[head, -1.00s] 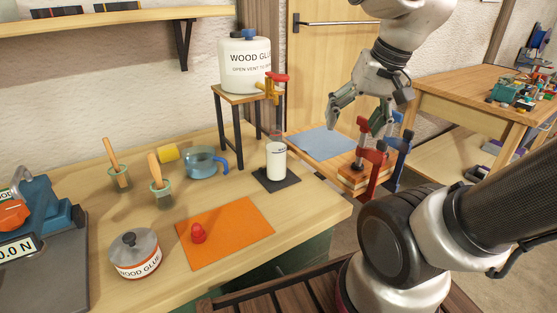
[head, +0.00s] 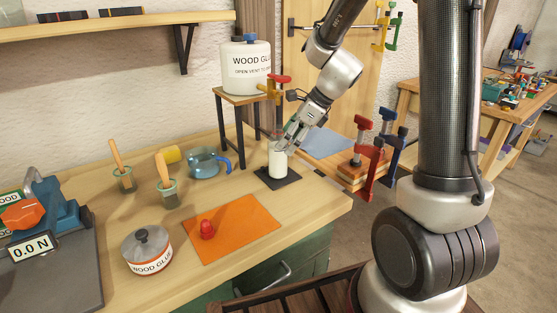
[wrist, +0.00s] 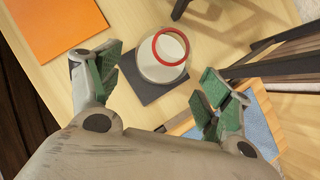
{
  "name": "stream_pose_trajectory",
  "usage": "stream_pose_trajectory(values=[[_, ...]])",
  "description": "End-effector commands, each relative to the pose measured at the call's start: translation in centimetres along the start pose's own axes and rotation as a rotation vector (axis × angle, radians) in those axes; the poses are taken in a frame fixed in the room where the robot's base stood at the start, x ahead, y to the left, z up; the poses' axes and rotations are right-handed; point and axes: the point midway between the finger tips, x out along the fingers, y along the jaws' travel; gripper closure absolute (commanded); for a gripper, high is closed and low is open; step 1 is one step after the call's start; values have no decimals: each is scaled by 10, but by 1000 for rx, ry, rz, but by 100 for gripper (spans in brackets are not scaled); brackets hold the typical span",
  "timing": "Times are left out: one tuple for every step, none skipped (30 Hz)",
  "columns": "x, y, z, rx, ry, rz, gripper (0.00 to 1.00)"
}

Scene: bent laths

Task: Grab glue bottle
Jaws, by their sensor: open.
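The white glue bottle (head: 277,162) stands upright on a small dark mat (head: 288,181) near the bench's right part, below the tap of the big container. In the wrist view the bottle (wrist: 160,70) shows from above, with a red ring at its top, between my two fingers. My gripper (head: 288,140) is at the bottle's upper right in the head view and partly covers its top. In the wrist view my gripper (wrist: 161,77) is open, with green pads apart on both sides of the bottle.
The wood glue container (head: 246,65) with a yellow and red tap (head: 275,86) stands on a small stand (head: 238,97) behind the bottle. A blue jug (head: 204,162) is to the left. Red and blue clamps (head: 365,160) hold boards to the right. An orange sheet (head: 236,230) lies in front.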

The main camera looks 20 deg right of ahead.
Motion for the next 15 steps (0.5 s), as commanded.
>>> stream_pose_trajectory(values=[[7,1,-1,0,2,4,22],[10,1,-2,-1,1,3,22],[16,1,-3,0,2,3,22],[20,1,-4,0,2,4,22],[25,1,-6,-1,3,4,22],[32,1,-7,0,2,3,22],[37,1,-9,-1,3,4,22],[41,1,-8,-1,2,4,22],[47,1,-8,-1,2,3,22],[50,1,-8,-2,2,3,22],[53,1,-8,-3,2,2,22],[55,1,-8,-3,1,2,22],[56,1,-8,-3,1,1,22],[57,1,-8,-3,1,1,22],[58,1,-8,-3,1,1,22]])
